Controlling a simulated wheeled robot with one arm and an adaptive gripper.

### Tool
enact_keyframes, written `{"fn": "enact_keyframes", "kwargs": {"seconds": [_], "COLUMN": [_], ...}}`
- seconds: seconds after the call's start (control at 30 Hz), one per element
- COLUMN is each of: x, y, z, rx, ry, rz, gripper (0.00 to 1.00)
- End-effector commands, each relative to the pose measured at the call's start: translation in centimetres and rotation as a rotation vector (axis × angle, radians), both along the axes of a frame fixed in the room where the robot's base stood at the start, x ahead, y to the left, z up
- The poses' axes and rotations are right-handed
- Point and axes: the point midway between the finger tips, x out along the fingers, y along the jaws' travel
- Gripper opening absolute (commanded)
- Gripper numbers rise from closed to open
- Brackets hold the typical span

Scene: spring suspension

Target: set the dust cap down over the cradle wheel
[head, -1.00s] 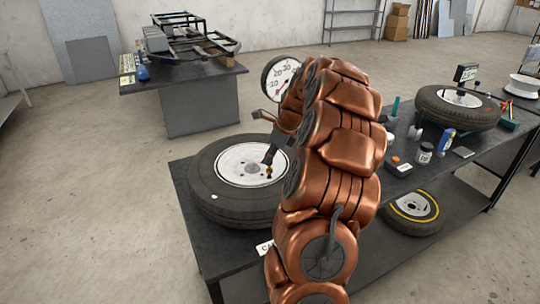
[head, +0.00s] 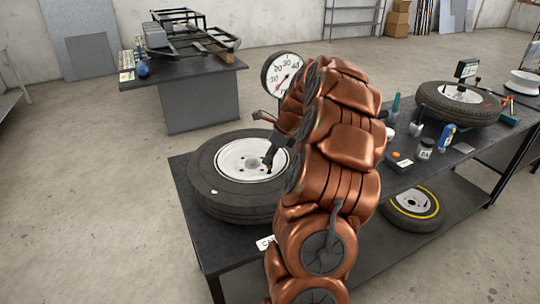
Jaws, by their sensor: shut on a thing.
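The wheel on the near table, a black tyre (head: 225,203) with a white rim (head: 232,153), lies flat near the table's left end. I take it for the cradle wheel; the card at the front edge is mostly hidden. My gripper (head: 267,165) points down over the right part of the rim, just right of the hub centre. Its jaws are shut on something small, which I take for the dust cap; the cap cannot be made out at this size. I cannot tell whether the tips touch the rim.
A pressure gauge (head: 282,74) stands behind my arm. A second wheel (head: 458,104) lies farther right on the bench, with small bottles and tools before it. A yellow-ringed wheel (head: 413,206) is on the lower shelf. My copper arm hides the table's middle.

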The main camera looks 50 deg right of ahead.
Motion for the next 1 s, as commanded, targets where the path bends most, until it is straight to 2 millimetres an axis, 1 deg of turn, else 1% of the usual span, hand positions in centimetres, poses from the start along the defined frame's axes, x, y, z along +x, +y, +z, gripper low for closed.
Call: {"fn": "enact_keyframes", "kwargs": {"seconds": [0.03, 0.07, 0.33, 0.67, 0.77, 1.0], "x": [0.0, 0.0, 0.0, 0.0, 0.0, 0.0], "y": [0.0, 0.0, 0.0, 0.0, 0.0, 0.0], "z": [-0.1, -0.1, -0.1, 0.0, 0.4, 1.9], "rx": [0.0, 0.0, 0.0, 0.0, 0.0, -0.001], "ry": [0.0, 0.0, 0.0, 0.0, 0.0, 0.001], "rz": [0.0, 0.0, 0.0, 0.0, 0.0, 0.0], "gripper": [0.04, 0.23, 0.51, 0.52, 0.52, 0.52]}}
